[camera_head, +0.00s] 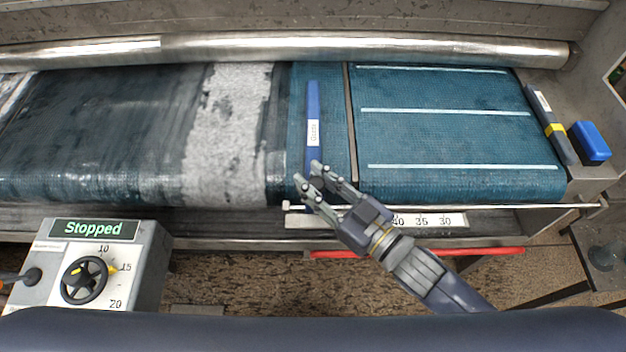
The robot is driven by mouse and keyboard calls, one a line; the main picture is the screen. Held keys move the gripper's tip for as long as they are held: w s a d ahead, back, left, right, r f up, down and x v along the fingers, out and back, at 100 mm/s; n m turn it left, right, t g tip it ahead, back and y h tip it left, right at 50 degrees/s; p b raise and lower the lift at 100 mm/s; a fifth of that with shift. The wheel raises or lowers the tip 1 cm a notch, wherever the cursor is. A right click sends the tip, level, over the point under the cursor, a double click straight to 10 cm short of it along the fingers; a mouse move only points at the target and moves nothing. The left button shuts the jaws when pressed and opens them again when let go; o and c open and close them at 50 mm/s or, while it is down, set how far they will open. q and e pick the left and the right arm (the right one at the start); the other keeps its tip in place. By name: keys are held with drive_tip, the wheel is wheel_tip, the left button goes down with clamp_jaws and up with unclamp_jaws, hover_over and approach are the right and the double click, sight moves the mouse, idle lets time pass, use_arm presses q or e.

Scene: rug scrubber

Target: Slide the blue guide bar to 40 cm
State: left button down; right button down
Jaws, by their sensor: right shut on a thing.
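The blue guide bar (313,100) stands lengthwise over the teal belt, with a small white label on it. My right gripper (309,174) is shut on the near end of the bar; its fingers partly hide that end. The white scale (455,220) along the front edge shows 40, 35 and 30 from left to right. The bar is left of the visible 40 mark. My gripper and wrist cover the scale's middle, so the bar's exact reading cannot be told.
A thin metal rail (500,207) and a red bar (430,252) run along the front. A control box (140,262) at lower left reads "Stopped" and has a black dial (88,280). A dark strip (351,125) crosses the belt right of the bar. A blue block (590,143) sits at right.

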drive_tip(key=d+p, duration=0.2)
drive_tip(key=d, duration=1.3)
drive_tip(key=shift+s+d+f+p, duration=0.1)
drive_tip(key=shift+d+f+p, duration=0.05)
drive_tip(key=shift+d+p, duration=0.2)
drive_tip(key=c, duration=1.3)
unclamp_jaws()
drive_tip(key=shift+s, duration=0.1)
drive_tip(key=v, duration=1.2)
drive_tip(key=shift+d, duration=0.1)
